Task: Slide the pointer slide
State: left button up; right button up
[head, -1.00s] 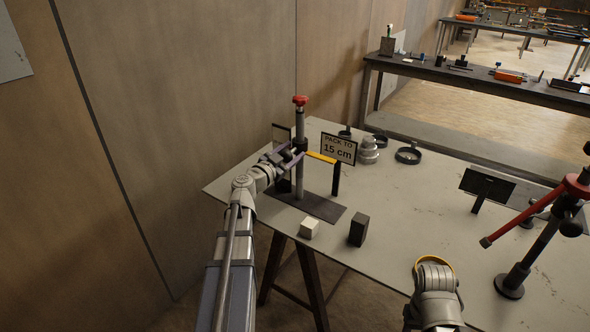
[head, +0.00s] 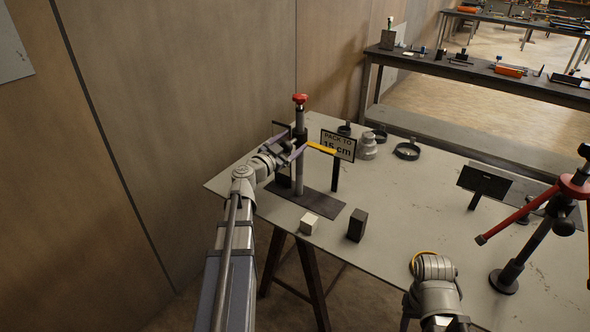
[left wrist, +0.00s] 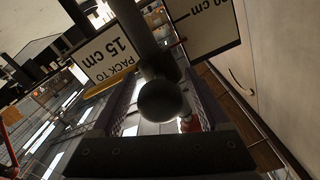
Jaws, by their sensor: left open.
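The pointer slide has a yellow pointer (head: 321,148) on a grey upright post (head: 299,165) with a red knob on top. The pointer reaches right and overlaps the sign reading "PACK TO 15 cm" (head: 338,138), which also shows upside down in the left wrist view (left wrist: 108,55). My left gripper (head: 296,150) is at the post at pointer height. In the left wrist view its open fingers (left wrist: 163,105) stand either side of a dark round knob (left wrist: 162,101); contact cannot be told.
A white block (head: 309,223) and a black block (head: 357,225) stand near the table's front edge. Grey weights (head: 367,147) and dark rings (head: 407,151) lie behind. A red-armed stand (head: 540,240) is at right. The table (head: 420,205) is clear in its middle.

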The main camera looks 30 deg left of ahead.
pick_arm(q)
jog(key=s, duration=0.7)
jog(key=shift+a, duration=0.25)
dwell(0.6)
